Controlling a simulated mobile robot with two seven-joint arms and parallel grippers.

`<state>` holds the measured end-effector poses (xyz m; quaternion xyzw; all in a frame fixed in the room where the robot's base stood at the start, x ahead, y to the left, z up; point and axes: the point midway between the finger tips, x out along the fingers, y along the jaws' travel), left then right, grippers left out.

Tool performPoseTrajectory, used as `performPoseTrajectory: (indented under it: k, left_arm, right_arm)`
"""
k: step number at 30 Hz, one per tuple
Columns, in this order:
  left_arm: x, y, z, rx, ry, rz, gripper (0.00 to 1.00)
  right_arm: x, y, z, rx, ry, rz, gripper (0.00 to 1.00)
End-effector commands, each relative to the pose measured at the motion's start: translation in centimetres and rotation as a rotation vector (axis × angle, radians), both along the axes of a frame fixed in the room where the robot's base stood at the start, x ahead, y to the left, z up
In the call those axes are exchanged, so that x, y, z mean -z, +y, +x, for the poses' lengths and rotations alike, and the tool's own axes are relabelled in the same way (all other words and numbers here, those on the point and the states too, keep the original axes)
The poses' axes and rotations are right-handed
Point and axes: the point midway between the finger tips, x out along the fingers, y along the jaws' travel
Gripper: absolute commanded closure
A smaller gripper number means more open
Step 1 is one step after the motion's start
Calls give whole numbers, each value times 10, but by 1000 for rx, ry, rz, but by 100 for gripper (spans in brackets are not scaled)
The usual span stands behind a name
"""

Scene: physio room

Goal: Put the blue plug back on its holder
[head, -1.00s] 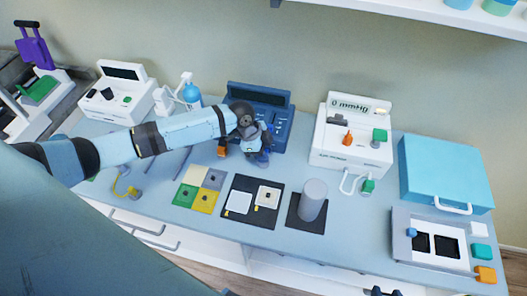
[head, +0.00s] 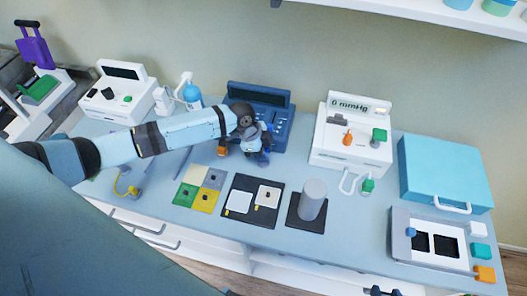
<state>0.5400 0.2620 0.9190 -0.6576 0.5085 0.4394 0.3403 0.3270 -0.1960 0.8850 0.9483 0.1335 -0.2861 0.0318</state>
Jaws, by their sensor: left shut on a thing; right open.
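My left arm reaches in from the left, and my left gripper (head: 262,157) is low in front of the dark blue console (head: 272,97). It is shut on the blue plug (head: 264,160), of which only a small part shows below the wrist. The arm and gripper hide most of the plug and the console's lower front. I cannot tell whether the plug touches its holder. An orange plug (head: 222,151) is just left of the gripper. My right gripper (head: 380,291) is open and empty at the bottom edge, partly cut off.
A white mmHg device (head: 328,150) stands right of the console, with a turquoise case (head: 445,165) beyond it. A spray bottle (head: 192,94) stands behind the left arm.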

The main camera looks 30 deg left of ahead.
Motion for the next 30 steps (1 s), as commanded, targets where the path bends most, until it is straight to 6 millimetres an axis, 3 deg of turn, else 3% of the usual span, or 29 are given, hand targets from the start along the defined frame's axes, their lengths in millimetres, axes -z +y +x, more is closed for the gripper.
performPoseTrajectory:
  k: [30]
  left_arm:
    - [16, 0, 0, 0, 0, 0, 86]
  right_arm:
    - [7, 0, 1, 0, -3, 1, 57]
